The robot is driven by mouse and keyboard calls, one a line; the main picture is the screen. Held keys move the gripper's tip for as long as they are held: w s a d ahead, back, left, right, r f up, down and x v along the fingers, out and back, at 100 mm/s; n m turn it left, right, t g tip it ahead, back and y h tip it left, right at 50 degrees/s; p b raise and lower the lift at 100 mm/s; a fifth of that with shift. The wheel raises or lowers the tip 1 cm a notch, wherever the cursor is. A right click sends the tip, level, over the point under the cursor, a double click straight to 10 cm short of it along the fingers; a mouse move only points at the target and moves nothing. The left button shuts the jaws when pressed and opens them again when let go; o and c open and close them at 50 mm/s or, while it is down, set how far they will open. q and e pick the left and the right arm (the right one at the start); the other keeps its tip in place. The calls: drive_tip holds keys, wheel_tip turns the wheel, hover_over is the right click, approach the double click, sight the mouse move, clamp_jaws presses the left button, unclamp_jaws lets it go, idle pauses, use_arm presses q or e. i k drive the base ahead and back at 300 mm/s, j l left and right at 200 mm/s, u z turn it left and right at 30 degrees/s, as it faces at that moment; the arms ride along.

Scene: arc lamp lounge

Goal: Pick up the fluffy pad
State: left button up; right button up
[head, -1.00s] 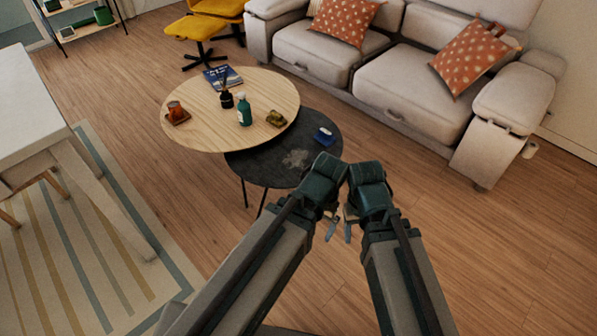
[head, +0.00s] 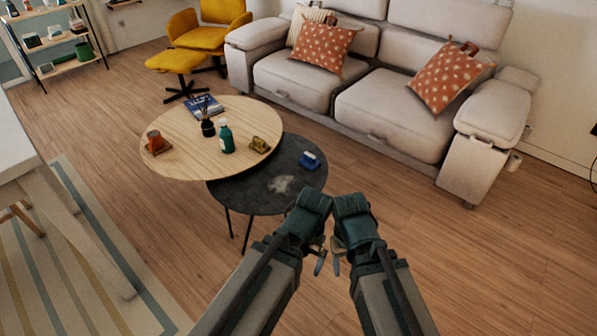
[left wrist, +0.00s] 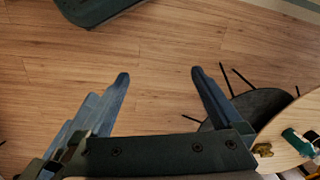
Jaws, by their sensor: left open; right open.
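A pale grey fluffy patch, which looks like the fluffy pad (head: 281,183), lies on the low round dark table (head: 240,197). My left gripper (head: 319,262) and right gripper (head: 336,262) hang close together, nearer to me than the dark table and to the right of its front edge in the head view. Both are apart from the pad. In the left wrist view, my left gripper (left wrist: 160,78) has its fingers wide apart with only floor between them. The dark table (left wrist: 262,103) is at the right there, and I cannot make out the pad on it.
A blue item (head: 309,160) lies near the pad. The light wooden table (head: 185,125) overlaps the dark one and bears a green bottle (head: 226,138), dark diffuser (head: 208,127), amber cup (head: 155,141) and book (head: 204,106). A sofa (head: 390,115) stands behind. Floor is clear at right.

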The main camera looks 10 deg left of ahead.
sight(308, 160)
drive_tip(key=i+j+z, duration=0.1)
drive_tip(key=i, duration=0.35)
drive_tip(key=i+j+z, duration=0.1)
drive_tip(key=i, duration=0.35)
drive_tip(key=i+j+z, duration=0.1)
drive_tip(key=i+j, duration=0.2)
drive_tip(key=i+j+z, duration=0.15)
drive_tip(key=i, duration=0.4)
drive_tip(key=j, duration=0.1)
